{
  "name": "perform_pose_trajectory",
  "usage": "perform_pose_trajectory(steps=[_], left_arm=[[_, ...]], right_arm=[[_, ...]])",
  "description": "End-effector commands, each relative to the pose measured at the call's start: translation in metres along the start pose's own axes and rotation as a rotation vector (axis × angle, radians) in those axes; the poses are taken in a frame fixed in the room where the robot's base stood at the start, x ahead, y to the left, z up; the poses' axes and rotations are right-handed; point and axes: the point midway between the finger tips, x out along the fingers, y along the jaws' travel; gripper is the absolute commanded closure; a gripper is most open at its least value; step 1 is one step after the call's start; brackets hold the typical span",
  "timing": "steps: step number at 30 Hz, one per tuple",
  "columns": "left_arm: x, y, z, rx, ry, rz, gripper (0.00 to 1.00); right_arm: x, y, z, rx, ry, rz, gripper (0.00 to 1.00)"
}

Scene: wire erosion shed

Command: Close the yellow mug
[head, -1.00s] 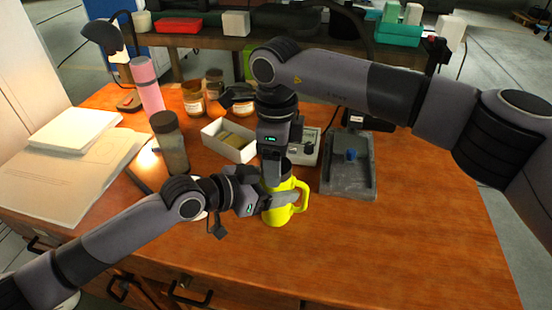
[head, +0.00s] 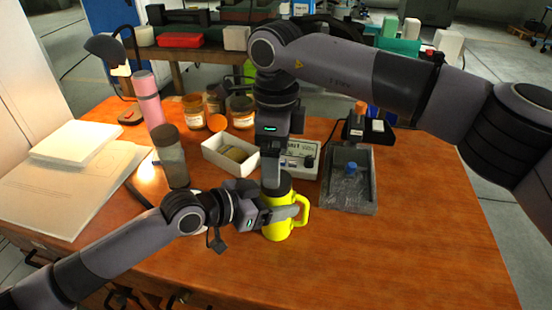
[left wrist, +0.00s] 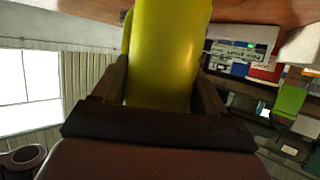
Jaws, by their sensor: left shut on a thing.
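The yellow mug (head: 279,225) stands upright on the wooden desk in the head view, its handle to the right. My left gripper (head: 284,212) is shut on the mug's body from the left. In the left wrist view the yellow mug (left wrist: 163,50) fills the space between the left fingers. A dark grey cap-like lid (head: 284,183) shows at the mug's top; its seating is partly hidden. My right gripper (head: 271,182) points down from above, with a finger in front of the lid. I cannot tell whether its fingers grip the lid.
A white box (head: 215,157) and a grey control unit (head: 300,163) stand behind the mug. A grey tray (head: 332,198) is to the right. A dark jar (head: 171,165) and a pink bottle (head: 148,102) stand left. The desk's front right is clear.

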Motion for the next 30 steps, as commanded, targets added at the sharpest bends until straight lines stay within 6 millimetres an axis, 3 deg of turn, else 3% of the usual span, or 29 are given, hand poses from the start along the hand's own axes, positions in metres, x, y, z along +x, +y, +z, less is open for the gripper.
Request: perform_pose_trajectory(steps=[5, 15, 30], left_arm=[[0.0, 0.0, -0.001, 0.0, 0.001, 0.0, 1.0], [0.0, 0.0, -0.001, 0.0, 0.001, 0.0, 1.0], [0.0, 0.0, -0.001, 0.0, 0.001, 0.0, 1.0]], right_arm=[[-0.006, 0.0, 0.0, -0.051, -0.001, -0.002, 0.16], [-0.032, 0.0, 0.0, -0.321, -0.001, -0.001, 0.16], [-0.028, 0.0, 0.0, -0.347, 0.0, 0.001, 0.16]])
